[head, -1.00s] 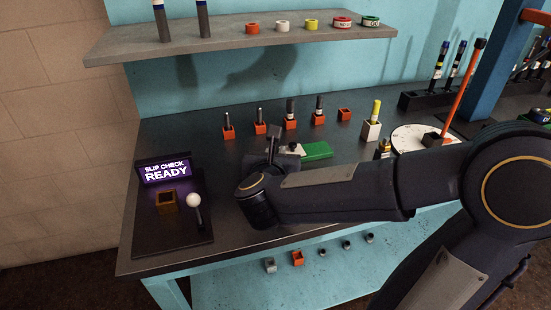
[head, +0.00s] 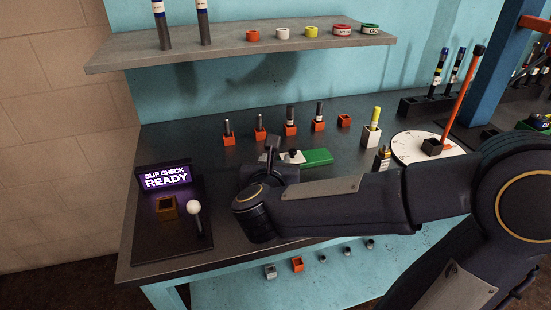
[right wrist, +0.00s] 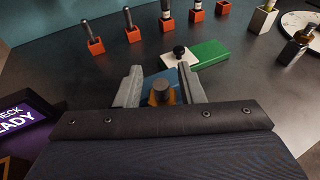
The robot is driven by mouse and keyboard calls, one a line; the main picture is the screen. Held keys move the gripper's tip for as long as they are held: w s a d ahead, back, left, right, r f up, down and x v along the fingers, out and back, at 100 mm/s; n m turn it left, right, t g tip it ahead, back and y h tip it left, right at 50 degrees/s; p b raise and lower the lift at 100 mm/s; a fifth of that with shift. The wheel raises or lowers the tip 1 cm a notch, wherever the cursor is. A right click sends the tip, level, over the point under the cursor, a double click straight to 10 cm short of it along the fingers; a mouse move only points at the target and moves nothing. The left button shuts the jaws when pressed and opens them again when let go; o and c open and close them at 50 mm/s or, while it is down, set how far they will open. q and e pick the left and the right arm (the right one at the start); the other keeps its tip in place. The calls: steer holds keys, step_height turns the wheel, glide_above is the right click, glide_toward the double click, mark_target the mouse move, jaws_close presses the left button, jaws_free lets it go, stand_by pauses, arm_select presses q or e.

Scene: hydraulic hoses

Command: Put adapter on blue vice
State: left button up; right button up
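My right gripper (right wrist: 161,85) shows in the right wrist view with its two grey fingers apart. Between them is a dark round-topped piece with a brass-coloured base, which looks like the adapter (right wrist: 161,92). A blue surface, apparently the blue vice (right wrist: 158,76), shows just beyond it between the fingers. I cannot tell whether the fingers touch the adapter or whether it sits on the vice. In the head view my right gripper (head: 270,170) is low over the bench, and its wrist hides most of this spot. My left gripper is not in view.
A green block with a white plate (head: 318,157) lies just beyond the gripper. Orange holders with pegs (head: 260,134) stand behind. The slip check display (head: 166,177) and a white-knobbed lever (head: 194,208) are at left. A white round plate (head: 405,150) is at right.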

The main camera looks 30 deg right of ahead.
steer(key=v, duration=1)
steer(key=w+a+r+n+t+y, duration=0.1)
steer(key=a+n+t+y, duration=0.15)
steer(key=n+y, duration=0.65)
steer(key=w+a+r+n+t+y, duration=0.1)
steer(key=a+r+n+t+y, duration=0.2)
steer(key=n, duration=1.2)
steer(key=s+d+f+n+g, duration=0.2)
steer(key=s+f+n+g, duration=0.4)
steer(key=s+f+n, duration=0.1)
steer(key=s+d+f+n+g, duration=0.2)
steer(key=s+f+n+g, duration=0.3)
steer(key=s+f+n, duration=0.3)
steer(key=f+n, duration=0.1)
steer(key=n, duration=0.1)
steer(key=shift+d+n+g, duration=0.3)
steer(key=shift+d+g, duration=0.05)
steer(key=shift+d, duration=0.05)
steer(key=shift+s, duration=0.15)
step_height(320, 180, up, 8)
steer(key=p, duration=0.8)
steer(key=shift+r, duration=0.2)
